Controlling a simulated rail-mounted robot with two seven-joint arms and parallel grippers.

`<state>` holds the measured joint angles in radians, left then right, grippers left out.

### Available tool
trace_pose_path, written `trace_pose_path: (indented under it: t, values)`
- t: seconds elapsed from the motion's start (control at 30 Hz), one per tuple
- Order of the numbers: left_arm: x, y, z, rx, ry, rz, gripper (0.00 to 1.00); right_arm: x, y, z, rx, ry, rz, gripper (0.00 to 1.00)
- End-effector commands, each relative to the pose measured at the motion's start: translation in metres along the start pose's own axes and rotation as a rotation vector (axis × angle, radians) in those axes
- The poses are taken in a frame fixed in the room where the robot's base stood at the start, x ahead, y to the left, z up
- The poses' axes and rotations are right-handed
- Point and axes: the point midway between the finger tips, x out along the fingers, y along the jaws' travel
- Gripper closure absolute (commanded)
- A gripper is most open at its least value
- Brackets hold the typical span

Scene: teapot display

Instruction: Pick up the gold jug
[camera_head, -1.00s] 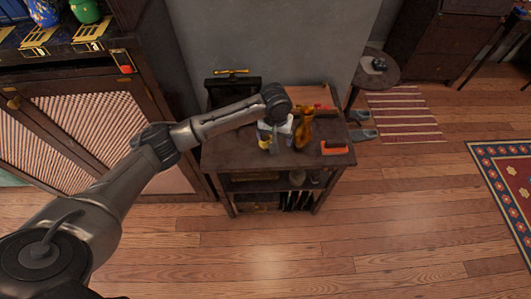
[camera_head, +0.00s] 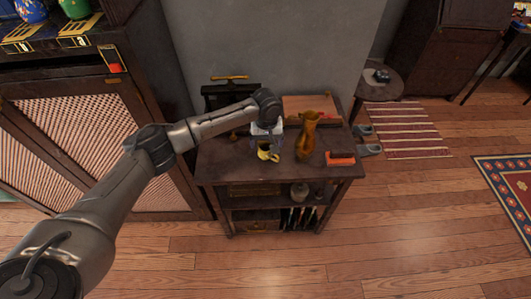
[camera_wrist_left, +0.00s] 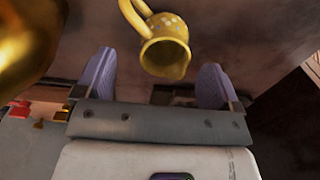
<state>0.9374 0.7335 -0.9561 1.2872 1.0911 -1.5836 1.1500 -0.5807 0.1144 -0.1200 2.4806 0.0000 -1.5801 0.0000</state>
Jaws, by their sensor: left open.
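The tall gold jug (camera_head: 308,136) stands upright on the dark wooden side table, to the right of my left gripper. In the left wrist view a large, shiny gold surface at the left edge (camera_wrist_left: 22,45) looks like part of it. A smaller yellow jug (camera_head: 267,152) with pale dots stands just in front of my left gripper (camera_head: 267,133). In the left wrist view the yellow jug (camera_wrist_left: 166,48) shows between the two purple-grey fingers of the gripper (camera_wrist_left: 156,65). The fingers are open; contact with the jug cannot be told. My right gripper is out of view.
The side table (camera_head: 225,165) also holds an orange-red object (camera_head: 341,158) at the right and a flat brown box (camera_head: 310,105) behind. A grey wall (camera_head: 270,45) rises behind it. A round stool (camera_head: 380,77) stands to the right. The floor in front is clear.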

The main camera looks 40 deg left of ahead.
Motion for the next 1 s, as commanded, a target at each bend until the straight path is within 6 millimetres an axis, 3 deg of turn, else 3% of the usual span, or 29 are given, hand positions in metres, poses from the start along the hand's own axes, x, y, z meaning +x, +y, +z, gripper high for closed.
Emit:
trace_pose_path:
  t: [0.27,0.63,0.9,1.0]
  values:
    - [0.011,-0.001,0.001,0.001,0.000,-0.001,0.11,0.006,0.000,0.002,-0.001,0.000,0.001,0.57]
    - [0.054,-0.004,0.006,0.001,0.000,-0.001,0.11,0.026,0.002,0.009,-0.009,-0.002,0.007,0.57]
    - [0.055,-0.004,0.006,0.001,0.000,0.000,0.12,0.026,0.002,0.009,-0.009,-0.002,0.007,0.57]
    - [0.055,-0.004,0.006,0.001,0.000,0.000,0.22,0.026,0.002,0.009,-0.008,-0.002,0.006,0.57]
